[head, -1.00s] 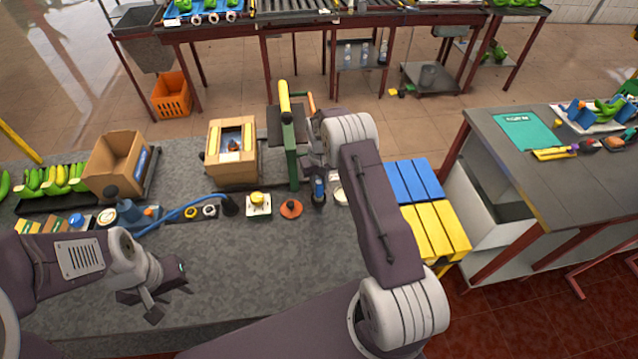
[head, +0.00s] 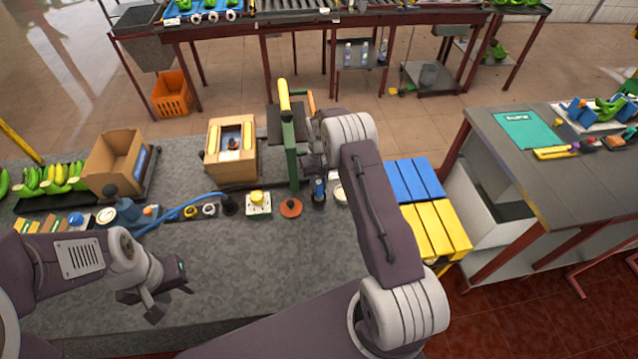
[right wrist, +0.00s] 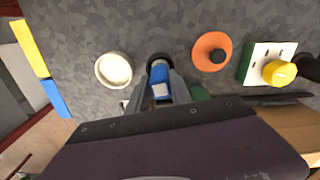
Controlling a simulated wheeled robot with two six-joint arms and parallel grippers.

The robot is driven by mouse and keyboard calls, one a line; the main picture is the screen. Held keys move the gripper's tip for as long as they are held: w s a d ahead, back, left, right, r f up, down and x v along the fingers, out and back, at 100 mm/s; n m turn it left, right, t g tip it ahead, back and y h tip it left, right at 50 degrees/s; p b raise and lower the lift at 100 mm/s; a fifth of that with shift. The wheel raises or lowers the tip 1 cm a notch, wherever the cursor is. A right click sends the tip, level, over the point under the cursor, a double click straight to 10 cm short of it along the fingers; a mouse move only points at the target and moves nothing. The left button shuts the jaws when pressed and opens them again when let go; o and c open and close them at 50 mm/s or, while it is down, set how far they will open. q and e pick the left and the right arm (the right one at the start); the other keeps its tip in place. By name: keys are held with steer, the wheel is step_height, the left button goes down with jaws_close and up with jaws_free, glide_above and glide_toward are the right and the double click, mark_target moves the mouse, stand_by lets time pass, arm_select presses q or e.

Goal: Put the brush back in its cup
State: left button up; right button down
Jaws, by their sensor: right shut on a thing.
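A blue-handled brush (right wrist: 159,73) is between the fingers of my right gripper (right wrist: 160,96) in the right wrist view. The gripper is shut on it. A dark round cup (right wrist: 157,56) shows around the far end of the blue part. The brush (head: 318,185) and the dark cup (head: 318,198) also show in the head view, with the brush upright at the cup. I cannot tell how deep the brush sits. My left gripper (head: 170,294) is open and empty over the front left of the grey table.
A white round dish (right wrist: 114,69) and an orange disc with a black knob (right wrist: 212,52) flank the cup. A yellow-button box (head: 258,203) stands further left. A green post (head: 291,155) is close behind my right gripper. The table front is clear.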

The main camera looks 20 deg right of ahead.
steer(key=shift+f, duration=0.3)
steer(key=c, duration=0.7)
jaws_free()
steer(key=shift+r, duration=0.25)
steer(key=shift+r+p, duration=0.75)
steer(key=shift+r, duration=0.45)
steer(key=shift+r, duration=0.15)
steer(key=shift+r+p, duration=1.95)
steer(key=shift+r, duration=1.05)
